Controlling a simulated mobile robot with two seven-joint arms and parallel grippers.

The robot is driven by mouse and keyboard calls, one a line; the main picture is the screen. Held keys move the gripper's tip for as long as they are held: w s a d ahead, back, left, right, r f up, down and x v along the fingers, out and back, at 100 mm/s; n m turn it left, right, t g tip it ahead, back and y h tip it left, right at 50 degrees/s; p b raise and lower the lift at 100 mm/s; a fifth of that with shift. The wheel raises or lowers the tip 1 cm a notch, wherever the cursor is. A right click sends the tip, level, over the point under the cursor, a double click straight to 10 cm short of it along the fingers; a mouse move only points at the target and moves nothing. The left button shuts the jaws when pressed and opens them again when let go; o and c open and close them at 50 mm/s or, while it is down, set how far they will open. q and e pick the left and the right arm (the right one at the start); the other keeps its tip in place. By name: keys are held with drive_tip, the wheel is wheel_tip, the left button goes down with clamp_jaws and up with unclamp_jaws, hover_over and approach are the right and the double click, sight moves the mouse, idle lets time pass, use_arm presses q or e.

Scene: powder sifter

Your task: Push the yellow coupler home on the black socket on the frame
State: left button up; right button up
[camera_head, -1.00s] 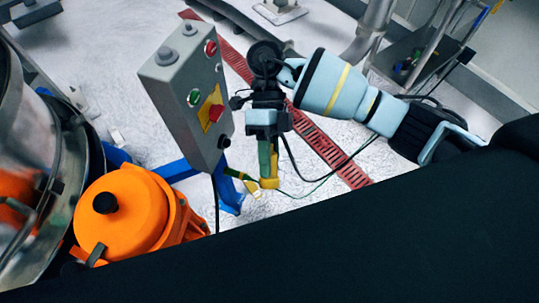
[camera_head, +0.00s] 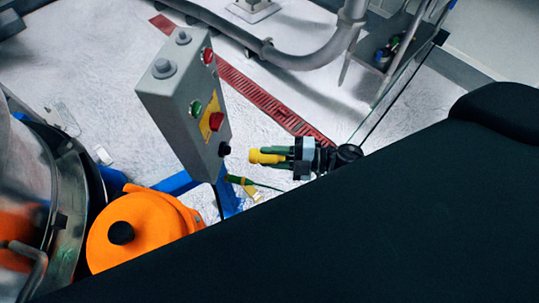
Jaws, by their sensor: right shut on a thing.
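My right gripper (camera_head: 275,155) is shut on the yellow coupler (camera_head: 260,156), and its green fingers lie along the coupler's right side. The coupler lies nearly level in the picture, its free end pointing left. A round black piece that looks like the black socket (camera_head: 224,149) is at the lower right edge of the grey control box, left of the coupler. A small gap shows between the two in the picture; I cannot tell their difference in depth.
The grey control box (camera_head: 174,110) carries red and green buttons. A blue frame (camera_head: 180,183) and a green-and-yellow piece (camera_head: 238,180) with a thin green line are below. An orange housing (camera_head: 140,230) and a metal drum (camera_head: 80,190) stand at left.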

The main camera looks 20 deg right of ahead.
drive_tip(key=f, duration=0.1)
drive_tip(key=d+f+m+t, duration=0.1)
drive_tip(key=f+t, duration=0.1)
drive_tip(key=shift+d+h, duration=0.25)
drive_tip(key=shift+h, duration=0.15)
drive_tip(key=shift+b+x, duration=0.3)
drive_tip(key=shift+x, duration=3.25)
drive_tip(key=shift+r, duration=0.1)
drive_tip(key=shift+x, duration=0.85)
drive_tip(key=o, duration=1.1)
